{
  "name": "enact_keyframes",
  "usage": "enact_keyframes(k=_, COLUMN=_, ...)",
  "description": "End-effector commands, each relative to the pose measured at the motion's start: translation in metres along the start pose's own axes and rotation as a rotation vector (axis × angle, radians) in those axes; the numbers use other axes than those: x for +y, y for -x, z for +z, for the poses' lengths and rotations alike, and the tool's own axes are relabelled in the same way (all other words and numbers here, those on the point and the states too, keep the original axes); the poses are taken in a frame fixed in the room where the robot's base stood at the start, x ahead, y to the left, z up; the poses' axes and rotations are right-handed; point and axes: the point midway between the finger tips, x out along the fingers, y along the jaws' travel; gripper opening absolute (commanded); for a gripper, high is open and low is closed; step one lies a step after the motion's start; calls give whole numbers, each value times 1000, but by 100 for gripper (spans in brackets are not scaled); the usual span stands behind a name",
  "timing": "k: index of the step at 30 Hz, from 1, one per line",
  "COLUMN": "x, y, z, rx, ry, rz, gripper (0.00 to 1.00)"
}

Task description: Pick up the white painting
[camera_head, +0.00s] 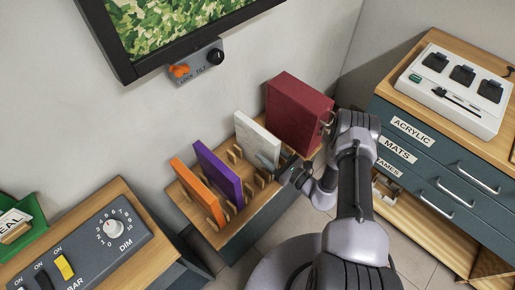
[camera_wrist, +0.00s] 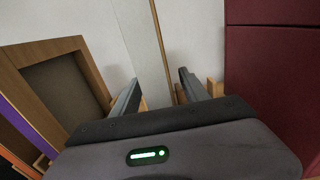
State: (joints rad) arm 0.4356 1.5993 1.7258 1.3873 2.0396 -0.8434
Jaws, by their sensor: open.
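The white painting (camera_head: 258,138) stands upright in a slot of a wooden rack (camera_head: 208,232), between the purple painting (camera_head: 217,173) and the dark red box (camera_head: 299,110). My gripper (camera_head: 276,164) is at the white painting's near lower edge. In the wrist view, my gripper (camera_wrist: 158,86) is open, one dark finger on each side of the white painting's pale narrow edge (camera_wrist: 142,40). The painting is between or just ahead of the fingers; contact cannot be told. Its lower part is hidden by my gripper.
An orange painting (camera_head: 198,192) stands left of the purple one. The dark red box, also at right in the wrist view (camera_wrist: 270,70), is close to the gripper's right side. A drawer cabinet (camera_head: 430,165) stands right, a control panel (camera_head: 85,250) lower left. A framed screen hangs above.

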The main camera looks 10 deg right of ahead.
Motion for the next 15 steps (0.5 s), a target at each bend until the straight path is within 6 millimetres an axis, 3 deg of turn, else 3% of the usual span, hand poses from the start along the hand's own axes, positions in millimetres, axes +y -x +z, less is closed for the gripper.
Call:
enact_keyframes(k=3, x=0, y=0, z=1, rx=0, ry=0, rz=0, gripper=53)
enact_keyframes(k=11, x=0, y=1, z=1, rx=0, ry=0, rz=0, gripper=4)
enact_keyframes(k=15, x=0, y=1, z=1, rx=0, ry=0, rz=0, gripper=0)
